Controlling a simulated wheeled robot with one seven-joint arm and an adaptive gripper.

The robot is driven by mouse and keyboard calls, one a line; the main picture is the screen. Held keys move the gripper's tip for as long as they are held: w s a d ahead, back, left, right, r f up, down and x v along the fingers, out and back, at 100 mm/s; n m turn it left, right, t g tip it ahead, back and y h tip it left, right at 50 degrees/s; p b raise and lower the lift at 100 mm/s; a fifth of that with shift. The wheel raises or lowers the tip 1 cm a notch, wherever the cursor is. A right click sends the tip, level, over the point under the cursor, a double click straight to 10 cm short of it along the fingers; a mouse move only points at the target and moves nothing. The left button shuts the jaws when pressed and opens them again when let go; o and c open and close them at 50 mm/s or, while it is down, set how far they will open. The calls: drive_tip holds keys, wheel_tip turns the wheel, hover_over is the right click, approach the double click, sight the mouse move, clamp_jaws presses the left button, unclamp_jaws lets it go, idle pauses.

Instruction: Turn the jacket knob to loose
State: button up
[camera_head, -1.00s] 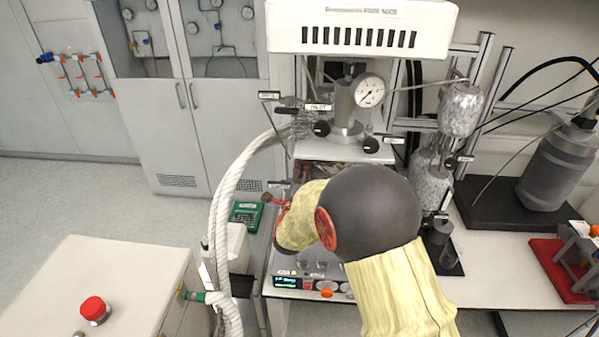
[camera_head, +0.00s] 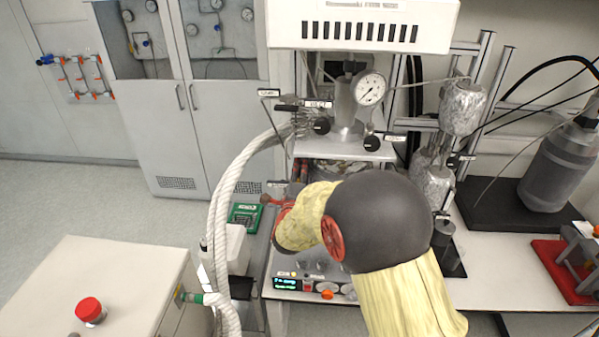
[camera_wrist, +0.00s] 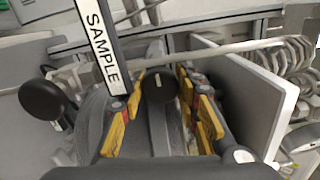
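In the wrist view, a round black knob (camera_wrist: 159,87) with a pale line on its face sits between my fingers. My gripper (camera_wrist: 160,100) is open, its yellow-and-red finger pads standing on either side of the knob with what looks like a gap. A tag reading SAMPLE (camera_wrist: 101,45) crosses the upper left. I cannot read a jacket label, so I cannot tell whether this knob is the jacket knob. In the head view, my gripper (camera_head: 284,208) is mostly hidden behind my forearm, in front of the reactor stand.
A second black knob (camera_wrist: 47,100) is left of my fingers. In the head view, a pressure gauge (camera_head: 370,88) and black valve knobs (camera_head: 371,143) are above my arm. A thick white hose (camera_head: 226,200) hangs left. A control panel (camera_head: 305,286) is below.

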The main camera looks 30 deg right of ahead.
drive_tip(key=shift+o, duration=0.9)
drive_tip(key=v, duration=1.2)
